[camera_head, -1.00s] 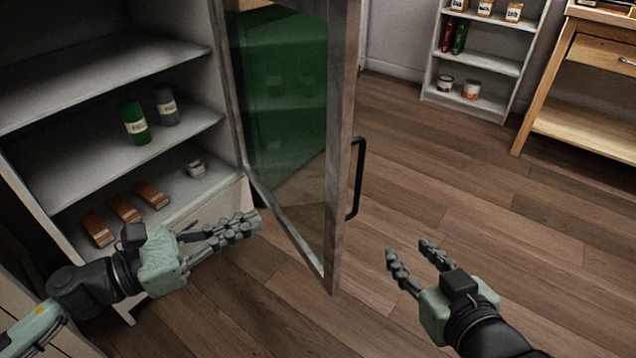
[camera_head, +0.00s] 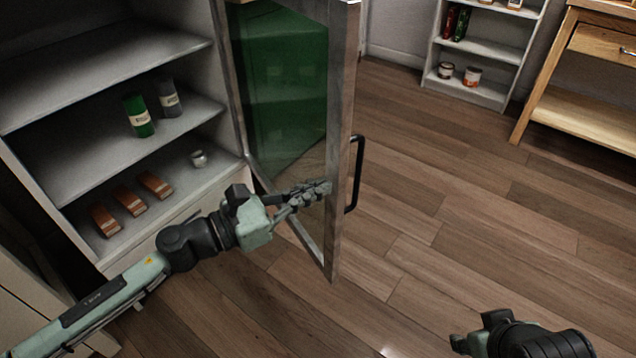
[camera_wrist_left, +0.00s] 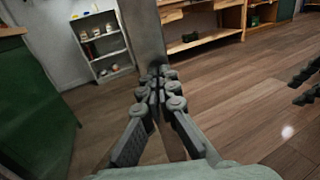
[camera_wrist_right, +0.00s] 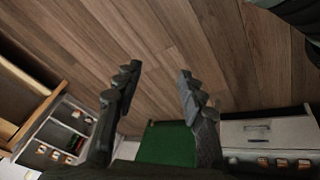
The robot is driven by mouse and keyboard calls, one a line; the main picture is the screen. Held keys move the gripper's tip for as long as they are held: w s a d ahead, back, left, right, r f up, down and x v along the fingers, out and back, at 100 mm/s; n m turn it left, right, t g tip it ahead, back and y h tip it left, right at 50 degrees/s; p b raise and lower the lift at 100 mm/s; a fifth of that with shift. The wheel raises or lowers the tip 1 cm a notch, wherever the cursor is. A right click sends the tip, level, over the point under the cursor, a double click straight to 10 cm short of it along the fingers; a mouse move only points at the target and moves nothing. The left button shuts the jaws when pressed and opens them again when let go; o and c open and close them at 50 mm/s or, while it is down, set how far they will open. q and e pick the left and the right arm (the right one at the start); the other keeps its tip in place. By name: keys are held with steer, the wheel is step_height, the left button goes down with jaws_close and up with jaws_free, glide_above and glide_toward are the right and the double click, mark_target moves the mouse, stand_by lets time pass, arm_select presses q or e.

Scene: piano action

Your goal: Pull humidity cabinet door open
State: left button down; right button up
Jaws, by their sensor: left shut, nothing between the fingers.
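The humidity cabinet door (camera_head: 338,140), a grey frame with a glass pane, stands open, swung out from the cabinet. Its black handle (camera_head: 356,175) is on the outer face of the free edge. The cabinet's shelves (camera_head: 110,150) are exposed at left. My left gripper (camera_head: 322,188) is shut and empty, in front of the inner side of the door near its free edge; I cannot tell whether it touches. In the left wrist view its closed fingertips (camera_wrist_left: 160,80) overlap the door frame (camera_wrist_left: 143,30). My right gripper (camera_wrist_right: 158,75) is open and empty, low at the right, away from the door.
A white shelf unit (camera_head: 480,70) and a wooden workbench (camera_head: 580,110) stand at the back right. The wooden floor (camera_head: 440,200) between is clear.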

arm_select(q)
steer(key=shift+w+d, duration=0.2)
steer(key=shift+d, duration=0.05)
arm_select(e)
steer(key=shift+s+d+f, duration=0.1)
steer(key=shift+s+d, duration=0.15)
steer(key=shift+s, duration=0.2)
